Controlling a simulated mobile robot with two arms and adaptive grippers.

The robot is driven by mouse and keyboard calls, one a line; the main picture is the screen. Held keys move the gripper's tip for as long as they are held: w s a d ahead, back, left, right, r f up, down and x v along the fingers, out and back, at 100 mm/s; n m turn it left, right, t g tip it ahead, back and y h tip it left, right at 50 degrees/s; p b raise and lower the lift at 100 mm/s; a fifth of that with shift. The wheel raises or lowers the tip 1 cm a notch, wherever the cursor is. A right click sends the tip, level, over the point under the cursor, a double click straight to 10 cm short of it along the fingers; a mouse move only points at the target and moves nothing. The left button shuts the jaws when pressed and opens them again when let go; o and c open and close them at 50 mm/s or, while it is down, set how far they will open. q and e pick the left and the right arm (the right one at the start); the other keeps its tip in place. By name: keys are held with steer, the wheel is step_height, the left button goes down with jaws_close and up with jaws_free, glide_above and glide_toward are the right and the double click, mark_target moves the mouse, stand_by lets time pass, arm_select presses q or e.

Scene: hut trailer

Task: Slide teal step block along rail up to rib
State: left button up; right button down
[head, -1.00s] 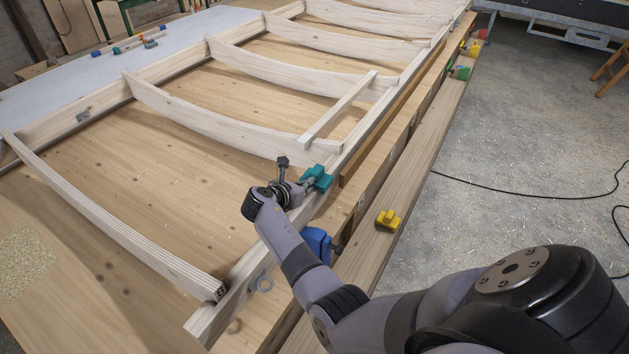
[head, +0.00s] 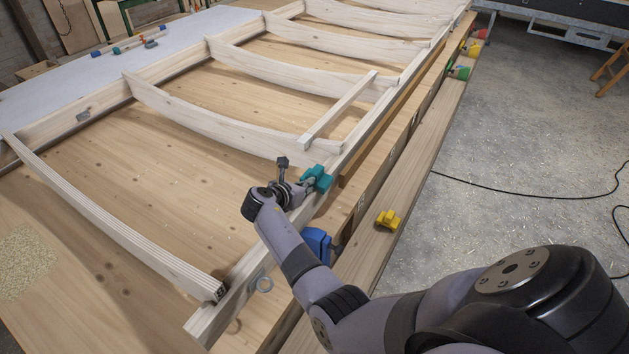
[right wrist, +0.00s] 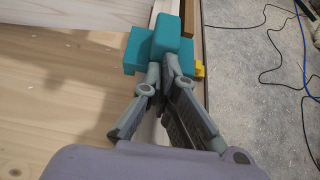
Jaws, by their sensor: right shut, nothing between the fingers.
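The teal step block (head: 317,178) sits on the long pale rail (head: 345,157). It is just short of the near end of a curved rib (head: 215,122), with a small gap that I cannot judge exactly. My right gripper (head: 303,187) is shut and empty, its fingertips at the near side of the block. In the right wrist view the teal block (right wrist: 158,46) stands right in front of the closed fingertips (right wrist: 163,72), touching or nearly touching them. My left gripper is not in view.
A blue block (head: 318,243) is beside the rail by my forearm. A yellow block (head: 387,219) lies on the outer plank (head: 372,245). More coloured blocks (head: 462,68) stand farther along. Bare rail lies behind my gripper.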

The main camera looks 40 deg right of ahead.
mark_target(321, 168)
steer(key=shift+d, duration=0.1)
steer(key=shift+w+d, duration=0.35)
steer(key=shift+d, duration=0.45)
steer(key=shift+w+d, duration=0.35)
steer(key=shift+d, duration=0.5)
steer(key=shift+w+d, duration=0.35)
steer(key=shift+d, duration=0.45)
steer(key=shift+w+d+b, duration=0.15)
steer(key=shift+d+b, duration=0.2)
steer(key=shift+w+d, duration=0.1)
steer(key=shift+d, duration=0.1)
steer(key=shift+w+d, duration=0.25)
steer(key=shift+d, duration=0.35)
steer(key=shift+w+d+b, duration=0.1)
steer(key=shift+d+b, duration=0.1)
steer(key=shift+b, duration=0.1)
steer(key=shift+w+d+b, duration=0.25)
steer(key=shift+d+b, duration=0.05)
steer(key=shift+d, duration=0.35)
steer(key=shift+w+d+b, duration=0.25)
steer(key=shift+d, duration=0.4)
